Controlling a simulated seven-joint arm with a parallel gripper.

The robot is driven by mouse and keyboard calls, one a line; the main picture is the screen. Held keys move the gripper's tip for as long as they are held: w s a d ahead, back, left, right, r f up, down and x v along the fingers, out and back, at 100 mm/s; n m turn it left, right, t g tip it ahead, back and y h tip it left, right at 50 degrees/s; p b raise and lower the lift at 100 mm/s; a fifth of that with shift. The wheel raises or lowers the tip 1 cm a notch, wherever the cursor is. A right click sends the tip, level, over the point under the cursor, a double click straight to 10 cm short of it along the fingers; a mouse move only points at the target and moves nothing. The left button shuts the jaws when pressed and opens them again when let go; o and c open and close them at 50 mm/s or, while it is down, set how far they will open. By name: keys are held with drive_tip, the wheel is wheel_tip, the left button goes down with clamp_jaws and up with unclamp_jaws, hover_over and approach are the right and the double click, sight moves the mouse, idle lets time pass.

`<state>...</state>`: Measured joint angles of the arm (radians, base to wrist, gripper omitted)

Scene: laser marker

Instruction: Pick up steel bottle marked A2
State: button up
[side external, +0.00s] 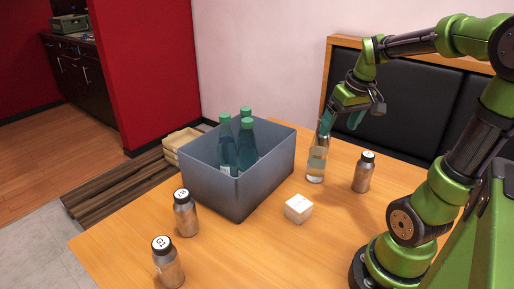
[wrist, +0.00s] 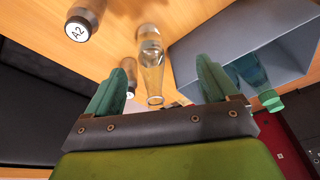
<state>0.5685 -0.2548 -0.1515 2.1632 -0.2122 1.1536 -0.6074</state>
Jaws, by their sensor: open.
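My gripper (side external: 340,122) is open, with teal fingers, above the table near the top of a clear glass bottle (side external: 316,165). In the wrist view, my gripper (wrist: 160,86) has the glass bottle (wrist: 152,68) showing between its fingers. The A2 bottle is outside the fingers.
A grey bin (side external: 214,193) with several green-capped teal bottles (side external: 246,147) stands left of the glass bottle. A white cube (side external: 298,208) sits in front.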

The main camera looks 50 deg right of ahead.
sight(366, 165)
drive_tip(key=s+d+n+g, duration=0.3)
drive_tip(key=s+d+n, duration=0.45)
drive_tip(key=d, duration=0.25)
drive_tip(key=shift+n+y, duration=0.4)
drive_tip(key=shift+n, duration=0.05)
drive_tip(key=f, duration=1)
drive_tip(key=shift+w+a+f, duration=0.15)
drive_tip(key=shift+w+f, duration=0.05)
drive_tip(key=shift+w, duration=0.1)
drive_tip(key=shift+w+f, duration=0.1)
drive_tip(key=shift+f, duration=2.8)
drive_tip(key=c, duration=1.2)
